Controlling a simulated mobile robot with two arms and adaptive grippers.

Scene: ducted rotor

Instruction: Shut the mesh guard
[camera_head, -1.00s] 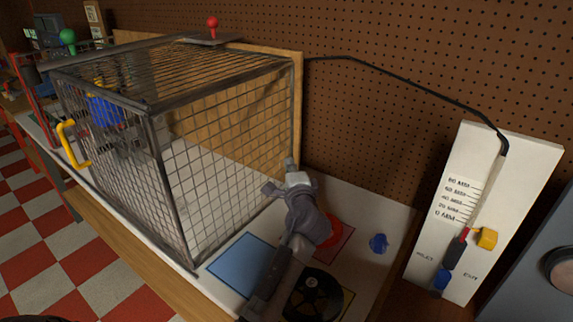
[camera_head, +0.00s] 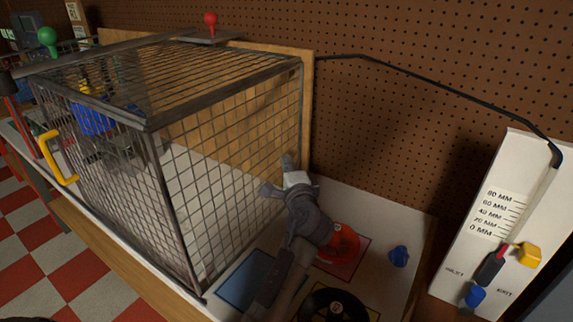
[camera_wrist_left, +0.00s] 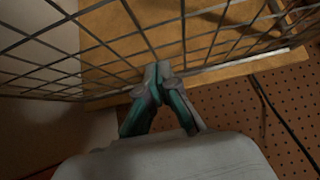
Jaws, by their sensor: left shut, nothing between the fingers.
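The mesh guard (camera_head: 218,160) is a grey wire cage around a blue device (camera_head: 92,118) on the bench. Its near left panel carries a yellow handle (camera_head: 58,158). I cannot tell whether that panel is fully closed. My left gripper (camera_head: 284,166) is at the cage's right side, near its back corner, away from the handle. In the left wrist view its fingertips (camera_wrist_left: 163,70) are together and empty, right at the mesh wires (camera_wrist_left: 205,45); contact is unclear. The right gripper is not in view.
A white scale panel (camera_head: 512,180) with a yellow block (camera_head: 527,253) stands farther right. A pegboard wall (camera_head: 440,60) closes the back.

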